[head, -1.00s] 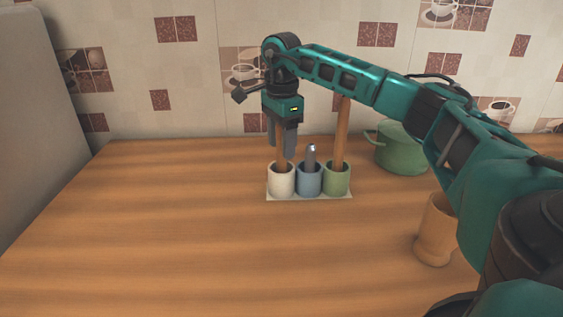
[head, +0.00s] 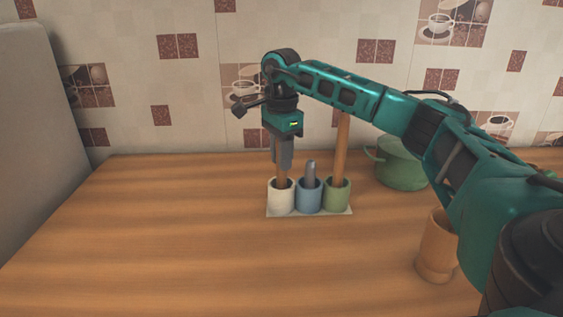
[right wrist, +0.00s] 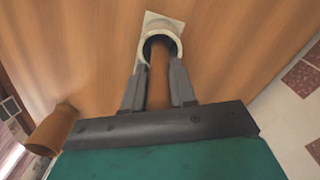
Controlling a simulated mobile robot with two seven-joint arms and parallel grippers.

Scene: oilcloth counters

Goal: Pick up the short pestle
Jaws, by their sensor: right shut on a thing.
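Three cups stand in a row on a pale card: a white cup (head: 281,197), a blue cup (head: 309,199) and a green cup (head: 337,197). A wooden pestle (head: 282,183) stands in the white cup, its top hidden by my right gripper (head: 282,165). That gripper points down and is shut on this pestle just above the rim; the right wrist view shows the wooden shaft (right wrist: 158,82) between the fingers. A short grey pestle (head: 311,173) stands in the blue cup. A tall wooden rod (head: 342,148) stands in the green cup. My left gripper is not in view.
A green pot (head: 398,169) stands behind and right of the cups, partly behind my right arm. A wooden mortar-like vessel (head: 435,250) stands at the front right. The wooden counter (head: 150,235) is clear at left and front. A tiled wall rises behind.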

